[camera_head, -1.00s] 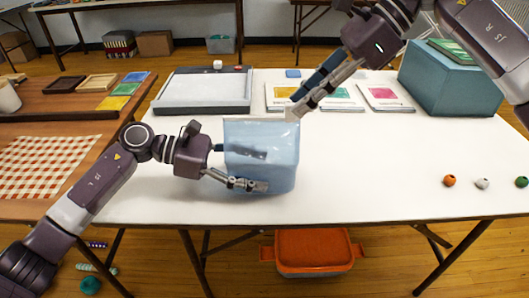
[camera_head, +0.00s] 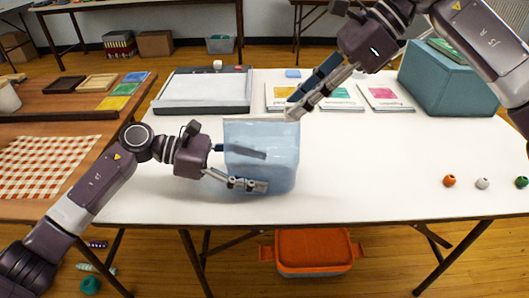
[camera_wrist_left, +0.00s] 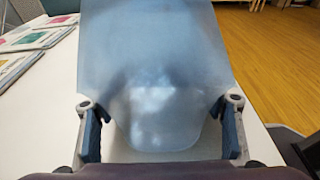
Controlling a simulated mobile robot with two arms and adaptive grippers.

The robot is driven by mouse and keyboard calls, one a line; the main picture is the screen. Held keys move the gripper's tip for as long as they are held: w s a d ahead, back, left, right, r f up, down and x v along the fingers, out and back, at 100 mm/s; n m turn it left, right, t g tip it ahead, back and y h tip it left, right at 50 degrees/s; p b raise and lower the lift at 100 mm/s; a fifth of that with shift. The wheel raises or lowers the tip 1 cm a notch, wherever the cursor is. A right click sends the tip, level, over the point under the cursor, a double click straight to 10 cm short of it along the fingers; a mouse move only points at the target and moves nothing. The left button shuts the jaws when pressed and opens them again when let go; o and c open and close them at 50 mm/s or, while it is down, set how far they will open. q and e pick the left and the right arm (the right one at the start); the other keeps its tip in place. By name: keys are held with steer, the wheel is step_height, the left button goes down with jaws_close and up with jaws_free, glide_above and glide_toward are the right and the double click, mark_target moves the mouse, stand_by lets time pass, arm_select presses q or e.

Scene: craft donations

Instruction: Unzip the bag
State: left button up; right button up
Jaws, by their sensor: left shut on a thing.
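The bag (camera_head: 262,140) is a translucent pale blue pouch standing upright on the white table. Its top edge is near the right gripper, and I cannot make out a zip pull. My left gripper (camera_head: 250,170) is shut on the bag, one finger across its front and the other dimly visible through it. In the left wrist view the bag (camera_wrist_left: 155,70) fills the space between the left gripper's fingers (camera_wrist_left: 160,135). My right gripper (camera_head: 293,112) has its fingertips at the bag's top right corner; whether they grip anything is unclear.
A paper-topped board (camera_head: 203,92) and several cards (camera_head: 385,97) lie behind the bag. A teal box (camera_head: 450,85) stands back right. Beads (camera_head: 449,181) lie at right. The table's front centre is clear. An orange-lidded bin (camera_head: 312,250) is below.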

jaws_close()
steer(key=shift+a, duration=0.15)
arm_select(q)
steer(key=shift+s, duration=0.1)
arm_select(e)
glide_toward(231, 118)
steer(key=shift+w+x, duration=0.2)
steer(key=shift+x, duration=1.05)
steer(key=shift+w+x, duration=0.25)
steer(key=shift+x, duration=0.95)
steer(key=shift+o, duration=0.7)
jaws_free()
steer(key=shift+c, duration=0.7)
